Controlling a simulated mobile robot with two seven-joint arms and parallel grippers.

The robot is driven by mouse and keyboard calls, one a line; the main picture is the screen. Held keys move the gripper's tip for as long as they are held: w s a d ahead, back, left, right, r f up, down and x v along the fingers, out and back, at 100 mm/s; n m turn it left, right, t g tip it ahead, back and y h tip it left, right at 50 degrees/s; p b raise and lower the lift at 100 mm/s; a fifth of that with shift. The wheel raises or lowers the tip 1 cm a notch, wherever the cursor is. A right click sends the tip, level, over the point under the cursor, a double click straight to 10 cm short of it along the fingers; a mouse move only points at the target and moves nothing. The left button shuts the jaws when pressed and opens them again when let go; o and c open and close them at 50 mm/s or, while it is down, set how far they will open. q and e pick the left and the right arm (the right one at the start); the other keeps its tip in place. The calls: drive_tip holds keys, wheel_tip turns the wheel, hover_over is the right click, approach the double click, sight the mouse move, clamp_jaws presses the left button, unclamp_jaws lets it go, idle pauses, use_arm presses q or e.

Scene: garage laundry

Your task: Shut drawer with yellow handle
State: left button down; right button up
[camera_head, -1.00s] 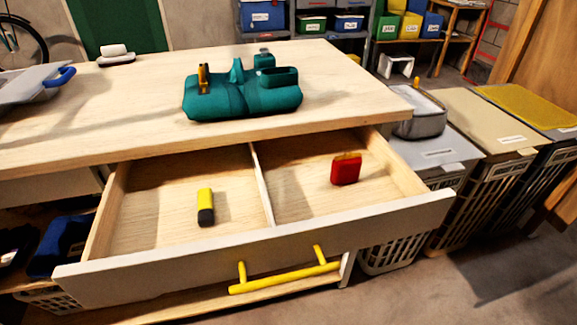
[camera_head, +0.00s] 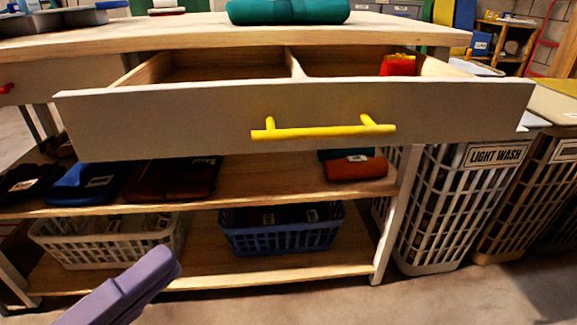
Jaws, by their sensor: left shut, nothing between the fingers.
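The drawer (camera_head: 180,120) with the yellow handle (camera_head: 323,131) stands pulled out from under the wooden tabletop (camera_head: 180,38). Its pale front panel faces me and the handle bar runs across it, right of the middle. A divider splits the inside, and a red item (camera_head: 398,65) shows in the right compartment. The floor of the left compartment is hidden behind the front panel. My left gripper (camera_head: 165,262), purple, is shut and empty at the lower left, below the drawer and apart from the handle. My right gripper is not in view.
Below the drawer, a shelf (camera_head: 270,185) holds folded cloths. A white basket (camera_head: 105,240) and a blue basket (camera_head: 282,230) stand on the lower shelf. Laundry hampers (camera_head: 450,215) stand close on the right. A red handle (camera_head: 6,88) shows at the far left.

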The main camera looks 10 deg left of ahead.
use_arm(q)
approach(277, 139)
drive_tip(key=w+d, duration=0.1)
drive_tip(key=d, duration=0.3)
drive_tip(key=w, duration=0.2)
drive_tip(key=w+a+b, duration=0.1)
drive_tip(key=shift+w+r+h, duration=0.2)
drive_tip(key=shift+r+h, duration=0.1)
drive_tip(key=shift+w+a, duration=0.1)
drive_tip(key=shift+w, duration=0.25)
